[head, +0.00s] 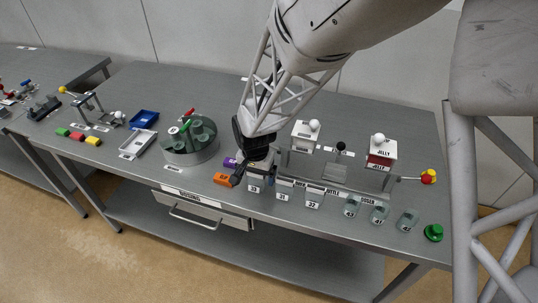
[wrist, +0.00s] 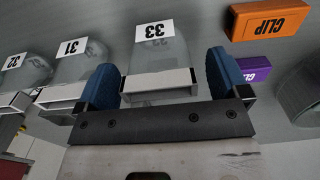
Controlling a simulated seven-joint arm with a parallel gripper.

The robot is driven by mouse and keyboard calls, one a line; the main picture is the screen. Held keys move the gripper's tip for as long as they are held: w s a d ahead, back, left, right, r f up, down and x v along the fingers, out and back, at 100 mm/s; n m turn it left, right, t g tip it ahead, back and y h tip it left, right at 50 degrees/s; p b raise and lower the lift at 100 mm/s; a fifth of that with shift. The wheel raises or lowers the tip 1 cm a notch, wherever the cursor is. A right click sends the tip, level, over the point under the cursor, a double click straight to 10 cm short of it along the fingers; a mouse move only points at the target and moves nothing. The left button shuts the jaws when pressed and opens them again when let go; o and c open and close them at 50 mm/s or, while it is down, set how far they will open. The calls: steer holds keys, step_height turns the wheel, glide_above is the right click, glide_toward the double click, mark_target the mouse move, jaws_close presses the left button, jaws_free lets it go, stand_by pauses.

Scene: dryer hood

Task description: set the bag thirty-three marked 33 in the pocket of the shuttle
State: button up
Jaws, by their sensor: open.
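The bag marked 33 (wrist: 157,60) is a clear bag with a white top strip and a white label. It lies between the two blue fingertips of my gripper (wrist: 165,82) in the wrist view, with a gap on each side. My gripper (head: 256,168) is open, low over the row of bags in the head view, where bag 33 (head: 255,188) is partly hidden beneath it. A strip behind the bags has a label (head: 330,191) ending in "TTLE", probably the shuttle's; its pocket I cannot make out clearly.
Bags 31 (head: 284,189) and 32 (head: 314,197) stand right of bag 33. An orange CLIP block (head: 226,180) and a purple one (head: 230,162) lie close on the left. Clear cups (head: 380,212) are to the right.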

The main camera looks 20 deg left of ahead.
steer(key=shift+f, duration=0.35)
stand_by(0.3)
steer(key=c, duration=1)
